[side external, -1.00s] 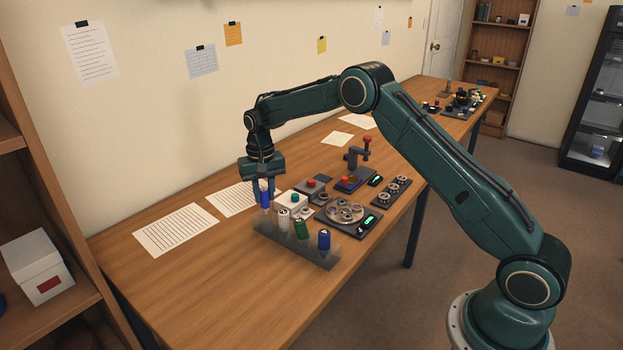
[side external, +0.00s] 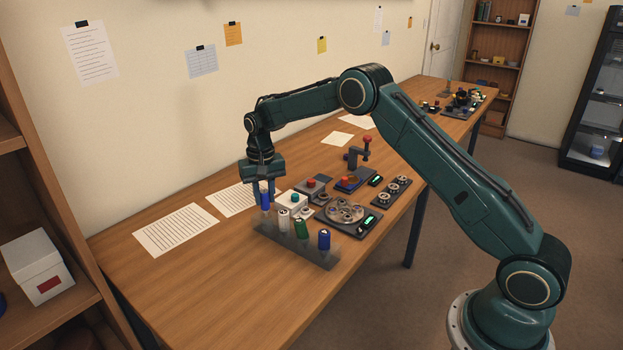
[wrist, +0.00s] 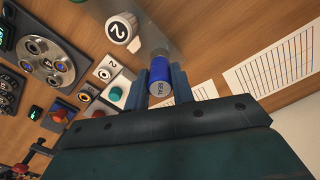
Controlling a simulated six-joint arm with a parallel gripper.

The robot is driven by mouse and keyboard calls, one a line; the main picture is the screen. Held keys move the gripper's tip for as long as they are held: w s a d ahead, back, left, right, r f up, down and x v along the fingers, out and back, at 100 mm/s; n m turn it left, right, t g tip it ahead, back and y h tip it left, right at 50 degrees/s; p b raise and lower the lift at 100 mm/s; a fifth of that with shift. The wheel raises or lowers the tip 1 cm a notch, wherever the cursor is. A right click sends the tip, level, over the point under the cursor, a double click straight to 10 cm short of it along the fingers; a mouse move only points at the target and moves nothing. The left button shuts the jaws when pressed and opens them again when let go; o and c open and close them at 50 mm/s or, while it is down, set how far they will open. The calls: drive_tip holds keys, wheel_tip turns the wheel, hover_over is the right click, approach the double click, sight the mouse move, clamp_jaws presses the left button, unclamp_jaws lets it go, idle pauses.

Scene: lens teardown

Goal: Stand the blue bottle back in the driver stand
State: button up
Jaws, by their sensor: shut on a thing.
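The blue bottle (side external: 265,202) is upright between the fingers of my gripper (side external: 264,190), which is shut on it. It is at the left end of the grey driver stand (side external: 291,247), next to a white-topped piece (side external: 283,219). I cannot tell whether its base rests in the stand. In the wrist view the blue bottle (wrist: 158,70) shows a grey end marked SEAL, with a finger of my gripper (wrist: 160,82) on each side. The grey stand (wrist: 170,42) lies partly behind it.
The stand also holds a green piece (side external: 301,228) and another blue one (side external: 324,239). A white block with a teal button (side external: 292,201) and a round tray of parts (side external: 345,212) are close by. Paper sheets (side external: 176,229) lie left; the table front-left is bare.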

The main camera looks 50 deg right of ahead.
sight(265, 206)
drive_tip(key=shift+f, duration=0.6)
drive_tip(key=shift+f, duration=0.75)
drive_tip(key=shift+f, duration=0.75)
idle(0.8)
drive_tip(key=o, duration=1.5)
drive_tip(key=shift+r, duration=0.1)
drive_tip(key=shift+r, duration=3.4)
